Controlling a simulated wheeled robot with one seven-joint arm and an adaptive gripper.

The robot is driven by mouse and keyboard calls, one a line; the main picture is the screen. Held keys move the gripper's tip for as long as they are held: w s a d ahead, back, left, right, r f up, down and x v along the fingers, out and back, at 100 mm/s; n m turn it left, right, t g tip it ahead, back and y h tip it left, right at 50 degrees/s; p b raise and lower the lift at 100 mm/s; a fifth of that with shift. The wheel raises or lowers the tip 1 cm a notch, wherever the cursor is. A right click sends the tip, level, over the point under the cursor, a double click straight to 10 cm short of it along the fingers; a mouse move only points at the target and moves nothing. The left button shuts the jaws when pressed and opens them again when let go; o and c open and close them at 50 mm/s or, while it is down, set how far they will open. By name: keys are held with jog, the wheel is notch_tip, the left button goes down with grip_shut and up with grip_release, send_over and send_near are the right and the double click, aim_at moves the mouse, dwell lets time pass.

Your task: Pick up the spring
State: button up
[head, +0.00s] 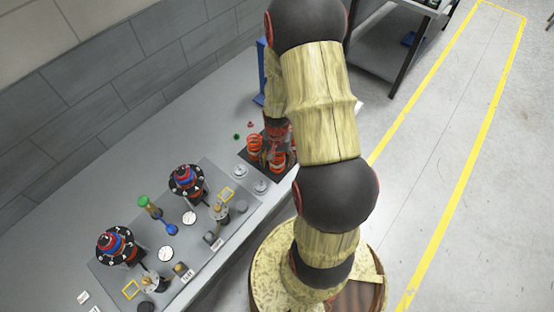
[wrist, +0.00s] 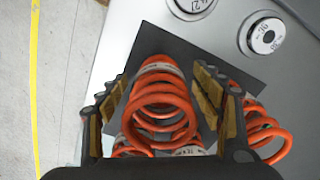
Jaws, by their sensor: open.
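Several orange-red coil springs stand close together on a dark square mat (wrist: 160,42). In the wrist view, one spring (wrist: 163,108) stands between the two fingers of my gripper (wrist: 165,105), with a gap to the right finger.
Silvery round weights (wrist: 264,36) lie next to the mat. In the head view, a grey board (head: 207,240) with two dark round fixtures (head: 118,246) and small parts is at the left on the bench (head: 120,165). A green piece (head: 236,136) lies behind the mat.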

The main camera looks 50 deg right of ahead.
jog(key=shift+c, duration=0.3)
jog(key=c, duration=1.5)
jog(key=shift+r, duration=0.1)
jog(key=shift+c, duration=0.2)
